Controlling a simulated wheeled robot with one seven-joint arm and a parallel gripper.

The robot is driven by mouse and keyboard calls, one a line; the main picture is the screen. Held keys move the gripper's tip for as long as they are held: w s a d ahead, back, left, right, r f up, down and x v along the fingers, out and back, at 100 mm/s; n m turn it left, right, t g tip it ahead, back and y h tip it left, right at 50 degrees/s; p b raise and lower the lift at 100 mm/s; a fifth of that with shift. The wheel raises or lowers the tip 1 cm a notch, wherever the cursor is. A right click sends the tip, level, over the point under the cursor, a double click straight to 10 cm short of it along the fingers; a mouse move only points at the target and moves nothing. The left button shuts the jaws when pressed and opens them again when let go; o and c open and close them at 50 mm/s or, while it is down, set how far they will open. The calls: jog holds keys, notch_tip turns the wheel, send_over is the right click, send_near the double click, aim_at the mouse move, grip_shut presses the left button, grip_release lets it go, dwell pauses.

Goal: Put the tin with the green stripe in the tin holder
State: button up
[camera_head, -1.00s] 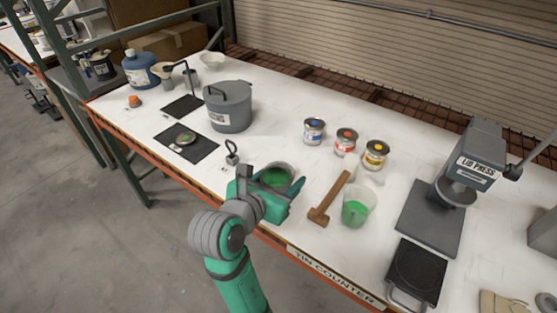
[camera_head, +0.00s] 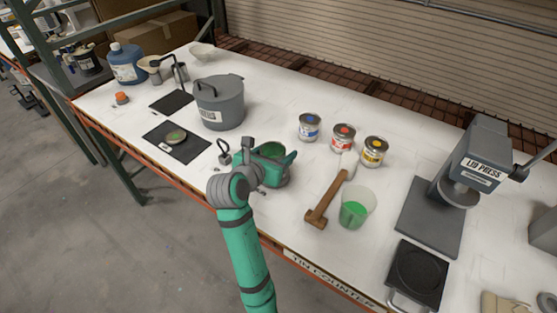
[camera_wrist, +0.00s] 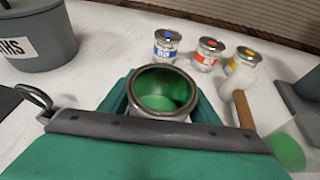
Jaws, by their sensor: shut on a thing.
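An open metal tin (camera_wrist: 162,112) with green inside sits between the fingers of my gripper (camera_head: 274,166), which is shut on it. In the wrist view the tin's round rim and green interior face up. Its outer side is mostly hidden by the fingers, so I see no stripe. In the head view the green inside the tin (camera_head: 271,150) shows between the green fingers, at the middle of the counter near its front edge. Whether the tin touches the counter is unclear. I cannot tell for sure which thing is the tin holder.
Blue (camera_head: 309,128), red (camera_head: 342,138) and yellow (camera_head: 375,151) tins stand behind and right. A mallet (camera_head: 323,200) and a cup of green (camera_head: 354,210) are right. A grey bucket (camera_head: 219,104) is behind left. The lid press (camera_head: 480,160) stands far right, a black plate (camera_head: 417,273) before it.

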aim_at(275, 156)
jog(key=w+f, duration=0.2)
jog(key=f, duration=0.1)
jog(key=shift+w+f, duration=0.15)
jog(key=shift+w, duration=0.2)
jog(key=shift+w+d+f, duration=0.1)
jog(key=shift+f, duration=1.5)
jog(key=shift+f, duration=0.15)
jog(key=o, duration=1.2)
jog(key=shift+w, duration=0.1)
jog(key=shift+r, duration=0.2)
jog(key=v, duration=1.2)
jog(key=shift+f, duration=0.1)
